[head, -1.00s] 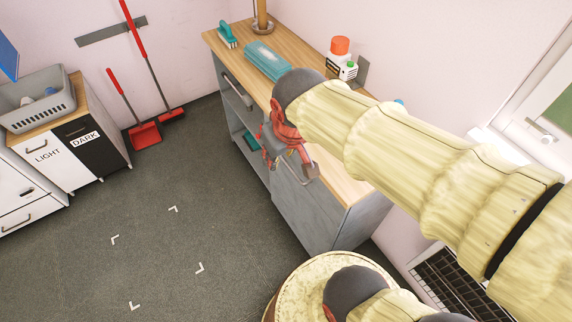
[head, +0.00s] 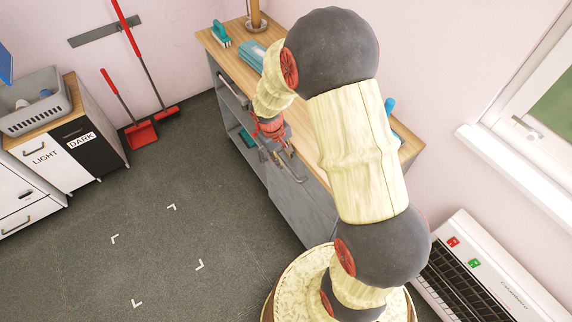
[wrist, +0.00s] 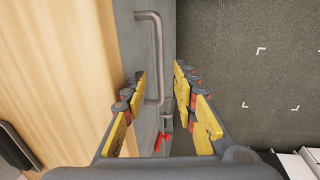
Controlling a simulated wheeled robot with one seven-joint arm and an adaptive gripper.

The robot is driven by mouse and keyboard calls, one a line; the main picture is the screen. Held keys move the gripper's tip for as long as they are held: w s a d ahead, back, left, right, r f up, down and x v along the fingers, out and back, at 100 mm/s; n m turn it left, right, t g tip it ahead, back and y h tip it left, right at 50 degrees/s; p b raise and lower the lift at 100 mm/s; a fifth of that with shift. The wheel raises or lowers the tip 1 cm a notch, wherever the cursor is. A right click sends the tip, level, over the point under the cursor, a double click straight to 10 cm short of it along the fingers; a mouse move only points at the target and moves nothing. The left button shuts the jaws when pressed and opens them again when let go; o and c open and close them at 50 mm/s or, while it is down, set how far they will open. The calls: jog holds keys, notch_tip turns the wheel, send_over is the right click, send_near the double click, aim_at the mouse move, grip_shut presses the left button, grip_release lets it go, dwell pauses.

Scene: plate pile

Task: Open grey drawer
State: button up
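The grey drawer (wrist: 130,45) shows in the wrist view as a grey front beside the wooden top. Its metal bar handle (wrist: 160,60) runs up the middle of that view. My gripper (wrist: 160,78) is open, one yellow-padded finger on each side of the lower part of the handle. Whether the fingers touch it cannot be told. In the head view my gripper (head: 280,158) is at the front of the grey cabinet (head: 305,205), just below the worktop edge. My arm hides part of the cabinet there.
The wooden worktop (head: 222,52) carries a teal brush (head: 220,34) and a teal folded item (head: 252,54). A basket (head: 35,105) sits on the LIGHT and DARK cabinets at left. The floor (head: 170,250) in front is clear.

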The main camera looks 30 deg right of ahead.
aim_at(287, 167)
jog(key=f, duration=0.3)
jog(key=d+f+b, duration=0.1)
jog(key=f, duration=0.2)
jog(key=shift+d+b, duration=0.1)
jog(key=shift+b, duration=0.2)
jog(key=shift+r, duration=0.1)
jog(key=shift+c, duration=1.3)
grip_shut()
